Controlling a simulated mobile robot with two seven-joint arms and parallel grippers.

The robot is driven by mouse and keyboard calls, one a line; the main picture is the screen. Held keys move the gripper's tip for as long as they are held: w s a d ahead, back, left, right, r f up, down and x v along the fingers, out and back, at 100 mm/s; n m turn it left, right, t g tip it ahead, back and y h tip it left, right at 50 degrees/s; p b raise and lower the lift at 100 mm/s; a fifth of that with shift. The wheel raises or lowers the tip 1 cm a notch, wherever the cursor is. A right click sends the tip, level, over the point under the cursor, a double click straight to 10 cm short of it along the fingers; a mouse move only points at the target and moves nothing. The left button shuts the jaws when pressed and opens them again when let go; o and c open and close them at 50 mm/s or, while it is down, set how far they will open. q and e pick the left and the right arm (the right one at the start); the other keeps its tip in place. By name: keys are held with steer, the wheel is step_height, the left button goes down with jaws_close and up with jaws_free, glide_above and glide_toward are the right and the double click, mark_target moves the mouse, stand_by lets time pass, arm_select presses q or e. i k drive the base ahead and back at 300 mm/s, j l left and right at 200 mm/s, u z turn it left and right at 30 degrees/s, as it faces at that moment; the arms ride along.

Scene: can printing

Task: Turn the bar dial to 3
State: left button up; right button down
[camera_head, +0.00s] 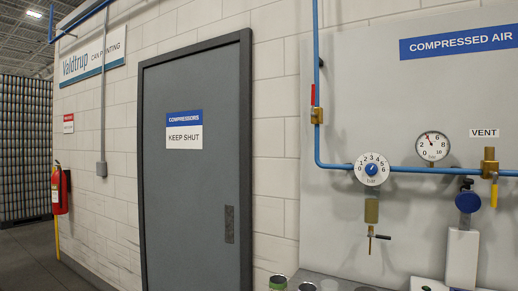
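The bar dial (371,169) is a round white plate on the grey wall panel, right of the door. Its scale runs from 0 to 6 with "bar" below. A blue knob (372,170) sits at its centre; its pointer is too small to read surely. A round gauge (432,146) marked 0 to 10 is up and right of the dial, its red needle tilted up and left. Neither of my grippers can be made out, and nothing touches the dial.
A blue pipe (325,163) runs beside the dial. A brass vent valve (489,166) has a yellow handle. A white upright part with a blue disc (468,202) rises at lower right. Cans (278,283) stand below. A grey door (190,220) is shut.

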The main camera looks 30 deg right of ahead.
mark_target(371, 169)
steer(key=z, duration=1.25)
